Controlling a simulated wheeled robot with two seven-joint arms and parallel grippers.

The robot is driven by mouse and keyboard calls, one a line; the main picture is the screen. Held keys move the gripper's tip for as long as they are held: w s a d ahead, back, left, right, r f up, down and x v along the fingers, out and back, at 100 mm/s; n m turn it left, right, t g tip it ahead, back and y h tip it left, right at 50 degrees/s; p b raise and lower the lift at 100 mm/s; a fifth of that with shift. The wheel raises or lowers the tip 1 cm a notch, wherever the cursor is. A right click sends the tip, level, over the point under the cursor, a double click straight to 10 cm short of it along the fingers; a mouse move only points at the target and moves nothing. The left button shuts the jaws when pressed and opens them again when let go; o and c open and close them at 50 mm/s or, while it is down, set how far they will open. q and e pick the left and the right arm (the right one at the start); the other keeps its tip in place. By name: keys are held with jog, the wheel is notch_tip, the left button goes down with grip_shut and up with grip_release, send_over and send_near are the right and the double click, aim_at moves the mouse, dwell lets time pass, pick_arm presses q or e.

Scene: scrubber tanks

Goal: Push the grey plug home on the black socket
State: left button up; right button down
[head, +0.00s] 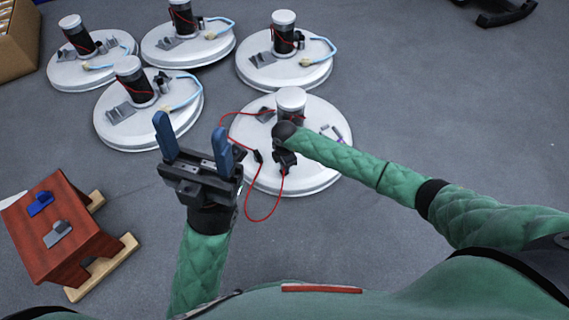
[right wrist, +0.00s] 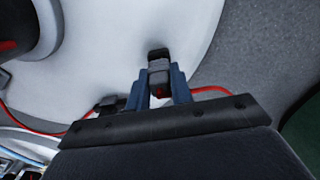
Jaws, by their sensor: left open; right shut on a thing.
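In the right wrist view the blue fingers of my right gripper (right wrist: 162,74) are shut on a dark grey plug (right wrist: 157,78) with red on its near end. A black socket (right wrist: 158,53) sits just beyond the plug, in line with it, over the white tank lid. I cannot tell whether a gap is left between them. In the head view my right gripper (head: 286,160) is low over the nearest white lid (head: 318,122), and my arm and wrist hide the plug and socket. My left gripper (head: 191,130) is open and empty, raised left of that lid.
A red cable (head: 249,215) loops off the lid's left side, with a small black connector (head: 258,156) on it. A black canister with a white cap (head: 291,98) stands on the lid. Several similar tanks stand behind. A red-brown stand (head: 78,250) is at left.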

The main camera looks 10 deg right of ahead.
jog(key=shift+f, duration=0.65)
jog(key=c, duration=0.7)
grip_release()
